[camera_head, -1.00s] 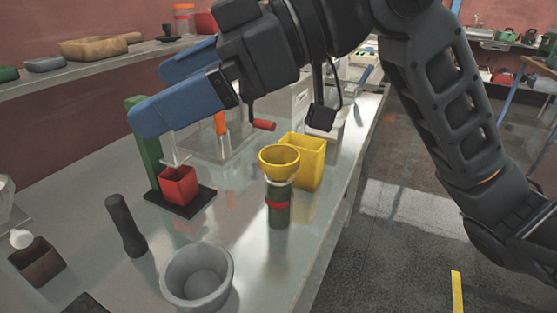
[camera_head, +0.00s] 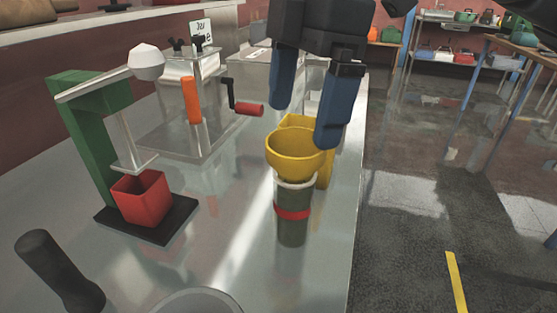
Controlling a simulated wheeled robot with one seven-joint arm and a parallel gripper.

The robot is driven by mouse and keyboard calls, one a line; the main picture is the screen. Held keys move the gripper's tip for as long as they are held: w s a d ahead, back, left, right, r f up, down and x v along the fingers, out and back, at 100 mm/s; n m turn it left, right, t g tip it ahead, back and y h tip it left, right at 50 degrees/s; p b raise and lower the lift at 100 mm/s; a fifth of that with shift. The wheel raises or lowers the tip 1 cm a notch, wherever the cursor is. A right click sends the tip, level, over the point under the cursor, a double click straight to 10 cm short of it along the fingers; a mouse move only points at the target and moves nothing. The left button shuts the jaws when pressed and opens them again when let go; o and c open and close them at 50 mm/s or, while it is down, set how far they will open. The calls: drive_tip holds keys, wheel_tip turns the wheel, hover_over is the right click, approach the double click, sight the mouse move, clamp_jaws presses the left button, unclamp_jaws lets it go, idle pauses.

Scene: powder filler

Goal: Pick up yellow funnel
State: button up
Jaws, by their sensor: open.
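The yellow funnel (camera_head: 295,154) sits upright in the top of a dark green cylinder (camera_head: 292,220) with a red band, near the right edge of the metal table. My gripper (camera_head: 304,125) is open, its two blue fingers pointing down above and slightly behind the funnel. The left finger is over the funnel's far left side; the right finger is close to its right rim. I cannot tell whether that finger touches the rim. The funnel's spout is hidden inside the cylinder.
A yellow container (camera_head: 325,174) stands just behind the funnel, partly hidden. A green press with a red cup (camera_head: 141,198) on a black base stands left. A dark pestle (camera_head: 60,272) and a grey bowl (camera_head: 200,302) are in front.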

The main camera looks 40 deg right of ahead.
sight(297, 141)
drive_tip(key=f, duration=0.2)
drive_tip(key=a+f, duration=0.1)
drive_tip(key=f, duration=0.4)
drive_tip(key=shift+s+a+f+b, duration=0.2)
drive_tip(key=shift+s+b, duration=0.1)
drive_tip(key=shift+b, duration=0.05)
drive_tip(key=c, duration=1)
drive_tip(key=shift+r, duration=0.15)
